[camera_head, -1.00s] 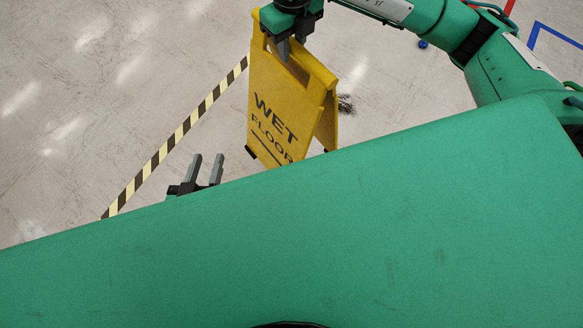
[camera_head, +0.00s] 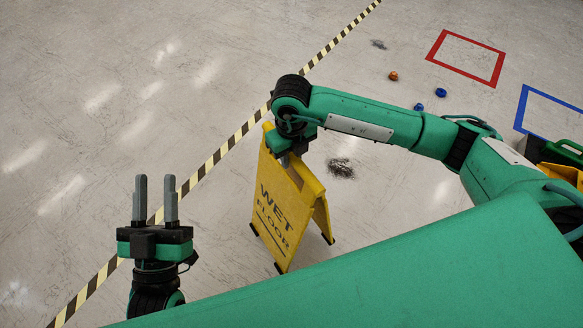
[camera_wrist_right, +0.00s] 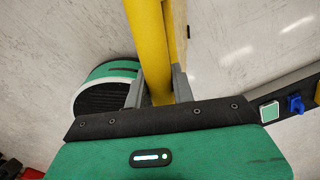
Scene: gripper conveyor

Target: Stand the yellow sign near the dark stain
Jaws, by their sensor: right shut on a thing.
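The yellow wet floor sign (camera_head: 282,213) is unfolded and upright in the head view, left of the dark stain (camera_head: 341,168). I cannot tell whether its feet touch the floor. My right gripper (camera_head: 285,157) is at the top of the sign. In the right wrist view my right gripper (camera_wrist_right: 158,90) is shut on the sign's yellow top (camera_wrist_right: 152,40). My left gripper (camera_head: 156,199) is open and empty, left of the sign. A second, smaller dark smudge (camera_head: 378,44) lies farther back.
A black and yellow tape line (camera_head: 228,145) crosses the floor behind the sign. A red square outline (camera_head: 467,57) and a blue outline (camera_head: 553,110) mark the right side. Small orange (camera_head: 393,76) and blue (camera_head: 440,92) pieces lie nearby. Floor around the stain is clear.

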